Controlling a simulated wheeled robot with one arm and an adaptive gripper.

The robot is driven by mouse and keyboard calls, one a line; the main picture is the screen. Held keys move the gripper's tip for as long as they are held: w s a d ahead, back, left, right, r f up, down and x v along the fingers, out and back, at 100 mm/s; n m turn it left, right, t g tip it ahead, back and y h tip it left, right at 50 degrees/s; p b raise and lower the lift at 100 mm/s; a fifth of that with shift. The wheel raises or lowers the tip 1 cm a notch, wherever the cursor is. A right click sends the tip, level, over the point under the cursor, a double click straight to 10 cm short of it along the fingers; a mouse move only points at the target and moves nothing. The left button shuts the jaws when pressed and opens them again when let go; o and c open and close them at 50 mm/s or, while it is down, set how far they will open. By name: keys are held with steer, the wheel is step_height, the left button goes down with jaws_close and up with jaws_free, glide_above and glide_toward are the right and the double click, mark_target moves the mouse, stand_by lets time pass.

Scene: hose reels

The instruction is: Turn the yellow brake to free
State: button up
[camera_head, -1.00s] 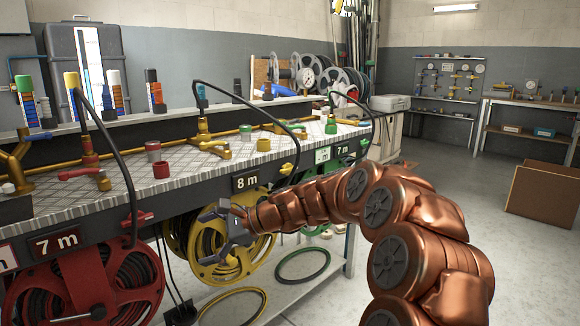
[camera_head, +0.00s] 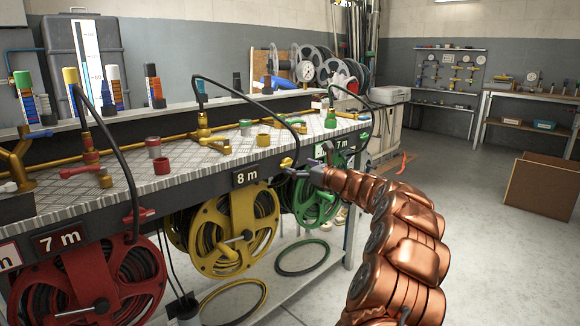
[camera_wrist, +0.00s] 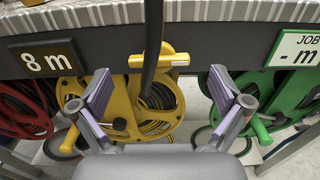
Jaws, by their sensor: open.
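The yellow brake (camera_head: 286,162) is a small yellow lever on the bench's front edge, right of the "8 m" plate (camera_head: 246,176). In the wrist view the brake (camera_wrist: 172,60) lies roughly level, with a pale right end, and a dark hose (camera_wrist: 152,30) runs down across its left part. The yellow reel (camera_head: 238,232) hangs below and to the left; its rim also shows in the wrist view (camera_wrist: 120,100). My gripper (camera_head: 302,170) is open and empty, close to the brake. In the wrist view its purple-padded fingers (camera_wrist: 162,92) stand wide apart, left and right of the brake.
The black hose (camera_head: 235,92) arches over the bench and comes down near the brake. A green reel (camera_head: 318,203) hangs to the right, a red reel (camera_head: 85,285) to the left. Fittings stand on the patterned bench top (camera_head: 190,172).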

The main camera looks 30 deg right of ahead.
mark_target(290, 164)
steer(key=shift+x, duration=2.05)
steer(key=shift+a, duration=0.1)
steer(key=shift+c, duration=0.4)
steer(key=c, duration=1)
